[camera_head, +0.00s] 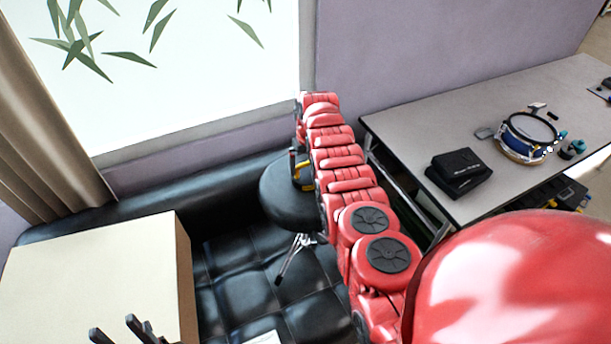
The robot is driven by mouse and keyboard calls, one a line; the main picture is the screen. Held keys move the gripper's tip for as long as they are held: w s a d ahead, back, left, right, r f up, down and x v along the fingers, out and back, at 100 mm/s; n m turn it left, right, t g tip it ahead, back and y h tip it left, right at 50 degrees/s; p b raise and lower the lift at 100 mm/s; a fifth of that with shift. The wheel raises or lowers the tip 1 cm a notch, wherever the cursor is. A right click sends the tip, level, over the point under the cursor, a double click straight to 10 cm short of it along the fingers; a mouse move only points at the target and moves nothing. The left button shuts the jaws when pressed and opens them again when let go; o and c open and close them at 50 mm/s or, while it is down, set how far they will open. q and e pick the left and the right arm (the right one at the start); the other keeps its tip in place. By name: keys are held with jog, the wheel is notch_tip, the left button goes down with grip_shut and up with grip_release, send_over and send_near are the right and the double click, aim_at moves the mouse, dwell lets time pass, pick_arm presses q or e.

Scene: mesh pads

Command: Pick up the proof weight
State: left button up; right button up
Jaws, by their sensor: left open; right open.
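I cannot make out the proof weight for certain. A small black and yellow object (305,180) shows at the black round stool (283,205), partly hidden by my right arm. I cannot tell what it is. My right arm is the red segmented one reaching up the middle. Its gripper (295,160) seems to be the dark part beside the arm, above the stool seat; its fingertips are hard to make out. My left gripper (120,331) is at the bottom left edge, in front of the pale box. Its black fingers are apart with nothing seen between them.
A pale box (100,265) stands at lower left on a black tufted couch (235,275). A grey table (430,120) at right bears a black case (458,170) and a blue drum (528,137). A window and purple wall close off the back.

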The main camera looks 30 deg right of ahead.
jog(key=c, duration=1.5)
grip_shut()
